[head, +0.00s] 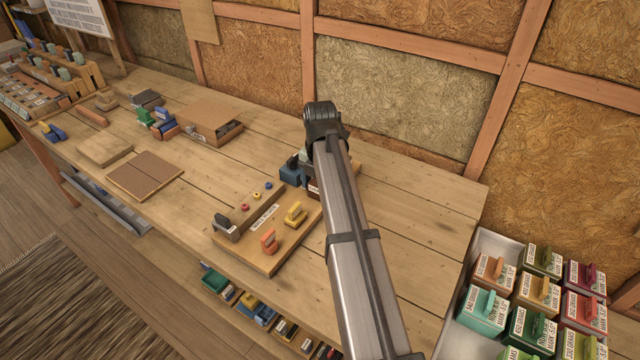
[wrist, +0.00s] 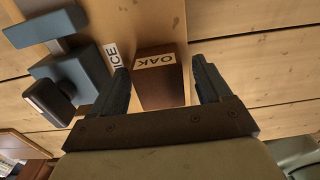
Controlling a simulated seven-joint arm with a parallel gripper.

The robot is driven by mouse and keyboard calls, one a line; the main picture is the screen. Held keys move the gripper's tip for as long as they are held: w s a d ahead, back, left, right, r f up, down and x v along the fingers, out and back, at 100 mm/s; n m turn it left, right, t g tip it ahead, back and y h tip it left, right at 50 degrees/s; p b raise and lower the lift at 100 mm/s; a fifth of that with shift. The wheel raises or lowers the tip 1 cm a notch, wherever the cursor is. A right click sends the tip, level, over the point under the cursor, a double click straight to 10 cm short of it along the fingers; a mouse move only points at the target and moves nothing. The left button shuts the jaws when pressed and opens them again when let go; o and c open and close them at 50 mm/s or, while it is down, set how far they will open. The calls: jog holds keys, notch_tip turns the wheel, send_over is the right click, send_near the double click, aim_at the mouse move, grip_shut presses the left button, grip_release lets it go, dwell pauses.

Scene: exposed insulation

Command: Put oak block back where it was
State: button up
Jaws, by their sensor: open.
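The oak block (wrist: 161,88) is a dark brown block with a white OAK label. In the wrist view it stands between the two fingers of my gripper (wrist: 164,84). The fingers are open, with a visible gap on each side of the block. Beside it on the left is a blue-grey vice-like tool (wrist: 75,75), and a white label partly hidden by the left finger ends in "ICE". In the head view my arm hides most of this spot; a dark brown piece (head: 314,188) shows at the arm's left edge, beside a dark blue object (head: 291,172).
A wooden board (head: 290,244) with yellow and orange handled pieces lies just left of my arm. Brown panels (head: 145,176) and an open-sided box (head: 211,118) lie farther left. A grey tray (head: 463,335) of colourful labelled blocks is at lower right. The bench's right end is clear.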

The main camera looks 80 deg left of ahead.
jog(key=shift+r, duration=0.1)
notch_tip(320, 180, up, 12)
dwell(0.6)
dwell(0.4)
